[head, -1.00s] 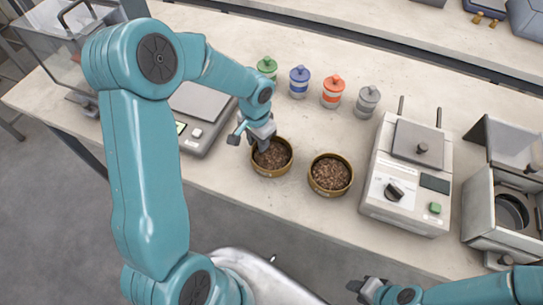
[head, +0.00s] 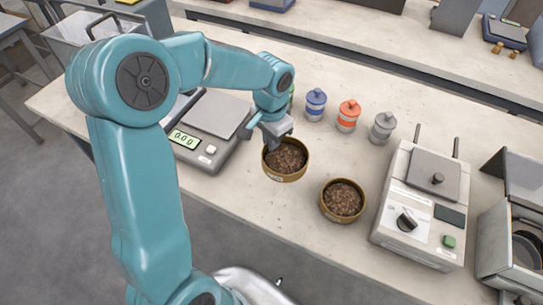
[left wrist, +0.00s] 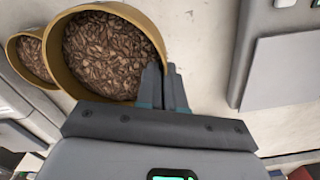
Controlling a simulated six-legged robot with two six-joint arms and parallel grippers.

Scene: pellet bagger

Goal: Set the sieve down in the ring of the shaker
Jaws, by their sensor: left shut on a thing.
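In the left wrist view the sieve (left wrist: 152,32) is beside the closed fingers (left wrist: 165,88), roughly level. It looks raised a little above the bench. A second, similar pellet-filled pan (head: 343,218) stands on the bench to its right. Further right is a grey unit with an open flap and a dark round ring-like opening (head: 526,250), partly cut off by the frame. I cannot tell for certain that this is the shaker. My right gripper is out of view.
A white machine (head: 412,232) with a knob, green button, two rods and top plate stands between the pans and the grey unit. A balance (head: 205,140) is at left. Blue (head: 315,104), orange (head: 348,116) and grey (head: 383,128) jars stand behind.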

